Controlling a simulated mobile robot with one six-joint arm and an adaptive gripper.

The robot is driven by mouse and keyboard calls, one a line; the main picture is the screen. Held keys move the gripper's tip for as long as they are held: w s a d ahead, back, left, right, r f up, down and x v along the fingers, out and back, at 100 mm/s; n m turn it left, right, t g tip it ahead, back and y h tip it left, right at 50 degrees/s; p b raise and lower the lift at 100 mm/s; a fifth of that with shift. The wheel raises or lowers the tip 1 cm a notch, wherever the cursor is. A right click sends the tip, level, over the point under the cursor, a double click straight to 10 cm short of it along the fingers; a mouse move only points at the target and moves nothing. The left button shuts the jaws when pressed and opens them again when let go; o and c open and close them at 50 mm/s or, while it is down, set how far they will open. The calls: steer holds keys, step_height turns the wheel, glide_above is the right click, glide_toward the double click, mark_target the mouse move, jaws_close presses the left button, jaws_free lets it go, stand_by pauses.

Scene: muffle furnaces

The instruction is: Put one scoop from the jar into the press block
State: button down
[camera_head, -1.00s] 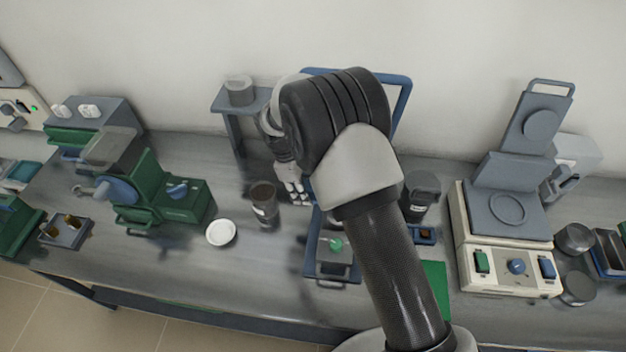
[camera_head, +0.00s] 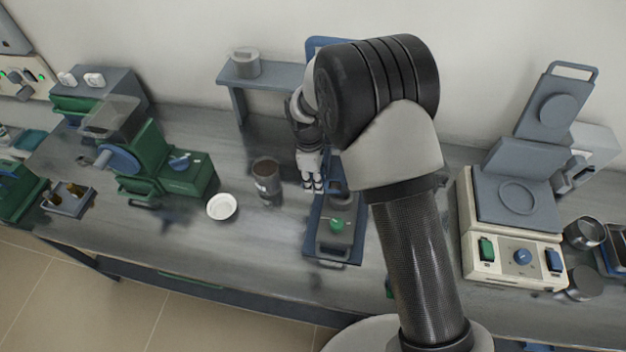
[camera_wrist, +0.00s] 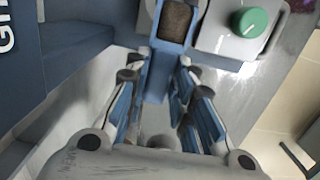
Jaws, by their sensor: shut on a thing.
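My gripper (camera_head: 313,186) is over the bench, between the jar and the press. In the wrist view my gripper (camera_wrist: 158,95) is shut on a blue scoop (camera_wrist: 158,72), whose square bowl holds brown powder (camera_wrist: 175,20). I cannot make out the scoop in the head view. A dark jar (camera_head: 266,182) with a pale label stands on the bench left of my gripper. The press (camera_head: 333,253) has a dark base and a green knob (camera_head: 337,224); the knob also shows in the wrist view (camera_wrist: 252,22), right of the scoop bowl. I cannot tell the press block's opening.
A white dish (camera_head: 221,207) lies left of the jar. A green machine (camera_head: 165,170) is farther left. A cream hot plate unit (camera_head: 512,255) is at right. My arm hides the bench between.

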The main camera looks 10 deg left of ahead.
steer(key=shift+d+r+y+b, duration=0.2)
steer(key=shift+d+y+b, duration=0.15)
steer(key=shift+y, duration=0.05)
steer(key=shift+s+r+y, duration=0.1)
steer(key=shift+y, duration=0.2)
steer(key=shift+a, duration=0.15)
steer(key=shift+d+r+y+b, duration=0.3)
steer(key=shift+d+y+b, duration=0.1)
steer(key=shift+y+b, duration=0.4)
steer(key=shift+b, duration=0.35)
steer(key=shift+r+y, duration=0.3)
steer(key=shift+d+b, duration=0.1)
steer(key=shift+b, duration=0.9)
steer(key=b, duration=0.1)
steer(key=y+b, duration=0.1)
steer(key=b, duration=0.1)
steer(key=shift+d+r, duration=0.25)
